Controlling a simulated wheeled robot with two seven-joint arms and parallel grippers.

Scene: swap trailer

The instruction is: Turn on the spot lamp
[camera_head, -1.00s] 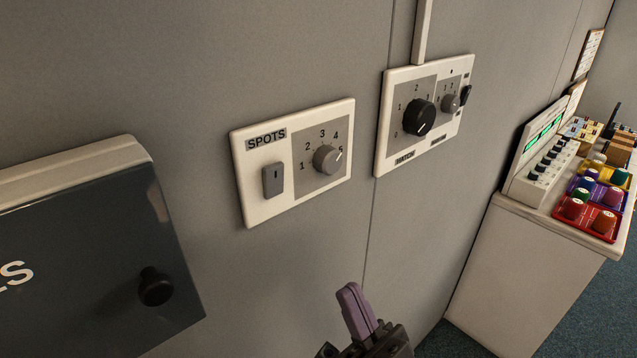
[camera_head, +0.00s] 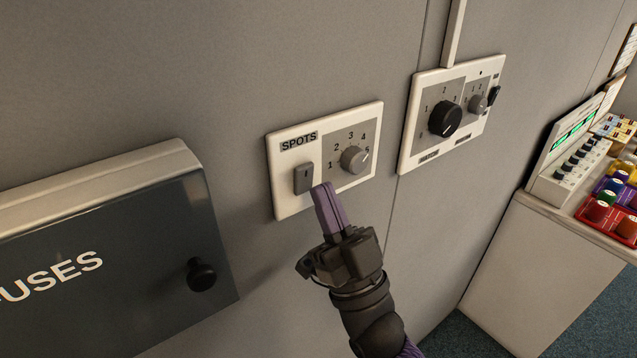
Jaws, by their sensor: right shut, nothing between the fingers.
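The SPOTS panel (camera_head: 288,203) is a cream plate on the grey wall, in the middle of the head view. On it are a dark grey rocker switch (camera_head: 304,179) at the lower left and a grey knob (camera_head: 354,159) with numbers 1 to 5 around it. The knob's mark points toward 5. My right gripper (camera_head: 323,190) is shut and empty, with its purple fingertips just right of and below the rocker switch. I cannot tell whether the fingertips touch the panel. No lamp shows. My left gripper is not in view.
A dark fuse box (camera_head: 110,270) with a black knob (camera_head: 201,274) juts out at the lower left. A second panel (camera_head: 412,150) with knobs is to the right. A cream cabinet (camera_head: 535,265) with coloured items on top stands at the far right.

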